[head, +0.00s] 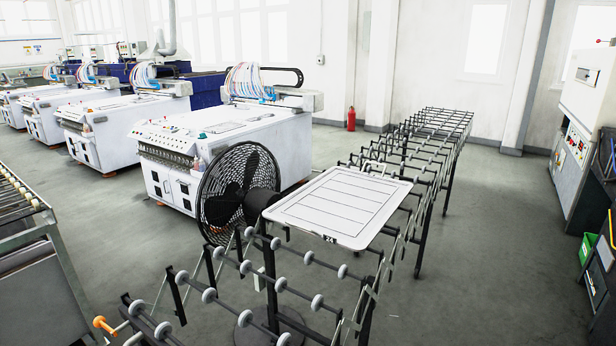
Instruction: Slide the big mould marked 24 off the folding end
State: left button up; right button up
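The big mould (336,207) is a flat white tray with rounded corners and a panel divided by thin lines. A black tag marked 24 sits on its near edge. It lies on the folding roller conveyor (425,146), a black lattice frame with grey rollers. The conveyor runs from the bottom left of the head view to the back right. Bare rollers show on both the near and far sides of the mould. A small pale handle-like piece shows at the mould's far edge. Neither of my grippers is in view.
A black pedestal fan (238,192) stands close by the mould's left corner. An orange knob (104,324) shows at bottom left. White machines (219,150) line the left; a white control cabinet (587,124) stands at right. The floor right of the conveyor is clear.

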aim_at(348, 209)
jog(key=i+l+u, duration=0.1)
jog(key=i+l, duration=0.15)
jog(key=i+l+u, duration=0.1)
jog(key=i+l, duration=0.15)
jog(key=l, duration=0.15)
jog(key=i+l+u, duration=0.1)
jog(key=i+l, duration=0.15)
jog(key=l, duration=0.15)
jog(key=i+l+u, duration=0.1)
jog(key=i+l, duration=0.15)
jog(key=i+l+u, duration=0.1)
jog(key=l, duration=0.4)
jog(key=i+l+u, duration=0.1)
jog(key=l, duration=0.45)
jog(key=i+l+u, duration=0.1)
jog(key=l, duration=0.45)
jog(key=i+l+u, duration=0.1)
jog(key=i+l, duration=0.15)
jog(key=l, duration=0.3)
jog(key=i+l+u, duration=0.1)
jog(key=l, duration=0.45)
jog(key=i+l+u, duration=0.1)
jog(key=l, duration=0.5)
